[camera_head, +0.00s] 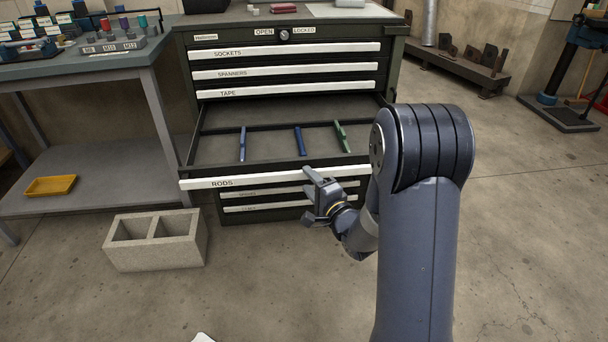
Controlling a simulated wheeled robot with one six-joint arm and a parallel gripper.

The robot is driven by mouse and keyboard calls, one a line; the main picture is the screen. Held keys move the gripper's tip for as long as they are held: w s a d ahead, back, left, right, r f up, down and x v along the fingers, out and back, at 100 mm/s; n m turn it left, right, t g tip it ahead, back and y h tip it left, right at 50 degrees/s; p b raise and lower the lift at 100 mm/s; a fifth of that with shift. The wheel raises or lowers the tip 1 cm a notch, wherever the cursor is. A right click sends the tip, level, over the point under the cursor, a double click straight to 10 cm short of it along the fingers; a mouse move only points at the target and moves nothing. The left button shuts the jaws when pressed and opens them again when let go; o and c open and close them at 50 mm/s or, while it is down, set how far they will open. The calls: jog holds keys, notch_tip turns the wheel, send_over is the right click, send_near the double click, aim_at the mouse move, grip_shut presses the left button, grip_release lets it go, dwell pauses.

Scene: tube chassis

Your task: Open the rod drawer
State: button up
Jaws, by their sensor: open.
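The rod drawer (223,184), with a white front strip labelled RODS, is pulled out from the dark green tool cabinet (187,80). Its inside is in view, with two blue pieces and a green piece lying in it. My gripper (308,195) is close to the right half of the drawer's front strip, just in front of it and overlapping it in the picture. The gripper is open with nothing seen between its fingers. Whether a finger touches the strip I cannot tell. My arm hides the right end of the drawer front.
A concrete block (155,256) stands on the floor at the left front of the cabinet. A grey workbench (80,68) with a yellow tray (50,186) on its lower shelf is at the left. Closed drawers sit above and below the open one. The floor in front is mostly clear.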

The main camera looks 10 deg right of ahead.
aim_at(304, 177)
jog(key=v, duration=0.7)
jog(key=shift+p, duration=0.35)
jog(key=b+x, duration=0.1)
jog(key=x, duration=0.9)
jog(key=shift+f+b, duration=0.1)
jog(key=shift+b, duration=0.2)
jog(key=shift+x, duration=0.75)
jog(key=shift+d, duration=0.1)
